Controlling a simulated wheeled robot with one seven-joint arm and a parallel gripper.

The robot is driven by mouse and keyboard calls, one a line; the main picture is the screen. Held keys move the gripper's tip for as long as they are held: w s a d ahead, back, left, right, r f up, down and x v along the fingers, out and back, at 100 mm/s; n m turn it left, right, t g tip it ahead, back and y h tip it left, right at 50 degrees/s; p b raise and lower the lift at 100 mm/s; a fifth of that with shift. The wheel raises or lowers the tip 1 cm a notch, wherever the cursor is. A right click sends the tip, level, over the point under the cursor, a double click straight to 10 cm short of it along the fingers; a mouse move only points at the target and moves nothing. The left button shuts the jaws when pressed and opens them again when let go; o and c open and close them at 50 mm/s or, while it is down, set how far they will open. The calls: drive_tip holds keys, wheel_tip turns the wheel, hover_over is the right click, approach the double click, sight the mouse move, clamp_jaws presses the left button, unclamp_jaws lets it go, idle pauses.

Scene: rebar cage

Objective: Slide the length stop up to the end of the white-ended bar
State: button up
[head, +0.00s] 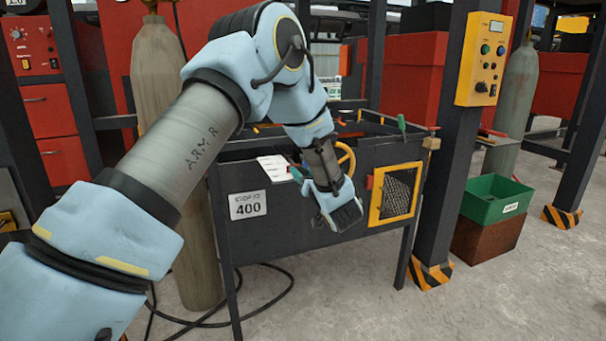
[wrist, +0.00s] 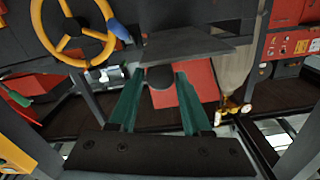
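My gripper (wrist: 160,76) has its two teal fingers apart. In the head view its dark body (head: 343,215) is in front of the dark bench, beside the sign; the fingers are hidden there. A dark rounded piece (wrist: 160,78) shows between the fingertips in the wrist view, with a flat dark plate (wrist: 185,45) just beyond; I cannot tell whether either belongs to the length stop or whether the fingers touch them. I cannot make out the length stop or the white-ended bar for certain.
The bench (head: 290,222) carries a "400" sign (head: 248,205), a yellow handwheel (head: 346,158), white paper (head: 274,168) and a yellow-framed mesh panel (head: 397,193). A gas cylinder (head: 190,240) stands left. A post with a yellow control box (head: 484,60) and a green bin (head: 495,200) are right.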

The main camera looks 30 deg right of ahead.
clamp_jaws()
idle(1.0)
